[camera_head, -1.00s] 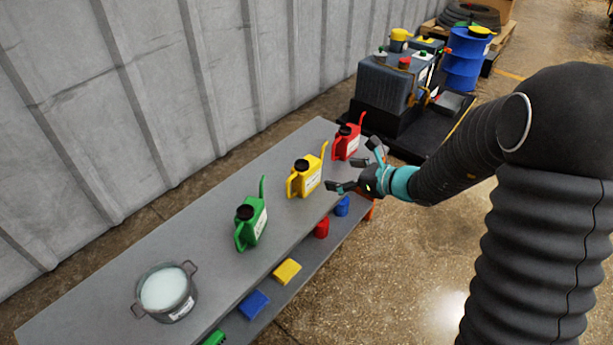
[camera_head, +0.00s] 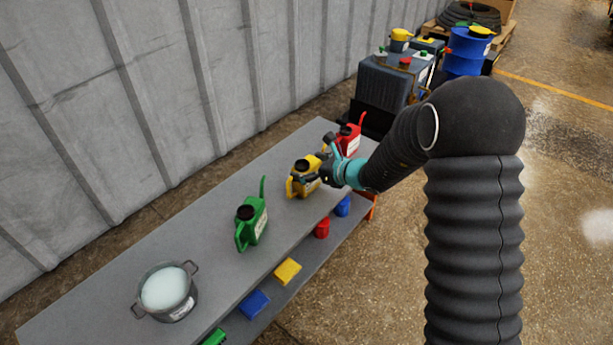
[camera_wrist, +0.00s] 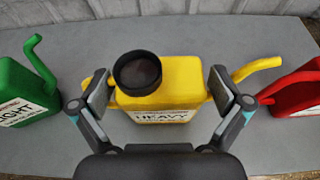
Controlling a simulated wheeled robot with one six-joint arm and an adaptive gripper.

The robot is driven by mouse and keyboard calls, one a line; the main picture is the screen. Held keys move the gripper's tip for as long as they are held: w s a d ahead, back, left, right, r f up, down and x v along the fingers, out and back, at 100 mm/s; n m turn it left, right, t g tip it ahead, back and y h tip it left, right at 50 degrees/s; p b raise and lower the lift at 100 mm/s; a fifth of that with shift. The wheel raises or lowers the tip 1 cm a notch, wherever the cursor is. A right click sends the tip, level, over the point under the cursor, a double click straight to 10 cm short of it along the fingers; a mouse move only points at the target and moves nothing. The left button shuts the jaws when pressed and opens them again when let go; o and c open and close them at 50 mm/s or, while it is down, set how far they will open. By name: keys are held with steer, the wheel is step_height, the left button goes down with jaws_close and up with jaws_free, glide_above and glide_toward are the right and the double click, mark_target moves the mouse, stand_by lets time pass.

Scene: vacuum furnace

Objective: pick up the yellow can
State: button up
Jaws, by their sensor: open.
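The yellow can (camera_head: 300,187) stands upright on the grey table, between the green can and the red can. In the wrist view the yellow can (camera_wrist: 182,87) shows its black cap, a label reading "HEAVY" and its spout pointing right. My gripper (camera_head: 316,168) is at the yellow can and hides part of it in the head view. In the wrist view my gripper (camera_wrist: 160,92) is open, with one finger on each side of the can's body. I cannot tell whether the fingers touch it.
The green can (camera_head: 252,224) stands to the left and the red can (camera_head: 351,138) to the right, close to my gripper. A pot (camera_head: 166,292) stands at the table's near end. Small coloured boxes lie on the lower shelf. A corrugated wall (camera_head: 150,90) runs behind the table (camera_head: 215,262).

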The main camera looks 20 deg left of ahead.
steer(key=shift+a, duration=0.2)
steer(key=c, duration=1)
steer(key=shift+r, duration=0.1)
